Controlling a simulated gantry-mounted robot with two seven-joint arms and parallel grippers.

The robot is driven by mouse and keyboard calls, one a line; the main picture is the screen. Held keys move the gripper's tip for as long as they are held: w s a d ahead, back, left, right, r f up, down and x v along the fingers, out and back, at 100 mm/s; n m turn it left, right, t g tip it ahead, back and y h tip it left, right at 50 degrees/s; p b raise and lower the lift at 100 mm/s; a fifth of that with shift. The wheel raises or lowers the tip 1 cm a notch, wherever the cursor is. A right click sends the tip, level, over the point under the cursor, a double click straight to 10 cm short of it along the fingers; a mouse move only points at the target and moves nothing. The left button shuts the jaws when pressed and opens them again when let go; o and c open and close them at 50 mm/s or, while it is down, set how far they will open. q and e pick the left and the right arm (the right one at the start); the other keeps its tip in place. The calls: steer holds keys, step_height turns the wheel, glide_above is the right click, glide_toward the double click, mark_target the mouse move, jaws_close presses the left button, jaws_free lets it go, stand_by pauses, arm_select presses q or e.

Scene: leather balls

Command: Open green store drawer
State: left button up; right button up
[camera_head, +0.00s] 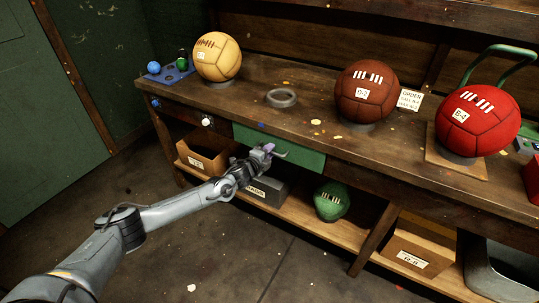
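The green drawer (300,157) is set in the front of the wooden workbench, below its top. Its face looks flush with the bench front, so it appears closed. My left gripper (272,151) is in front of the lower left part of the drawer face and covers some of it. Any handle there is hidden or too small to make out. The fingers are small in the picture, and I cannot tell whether they are open or shut or whether they touch the drawer. My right gripper is out of view.
A tan ball (217,57), a brown ball (366,92) and a red ball (478,121) stand on the workbench (270,77) beside an empty grey ring (282,97). The lower shelf holds a green ball (331,202) and boxes.

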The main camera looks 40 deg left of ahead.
arm_select(q)
steer(key=shift+w+f, duration=0.1)
steer(key=shift+w, duration=0.25)
jaws_close()
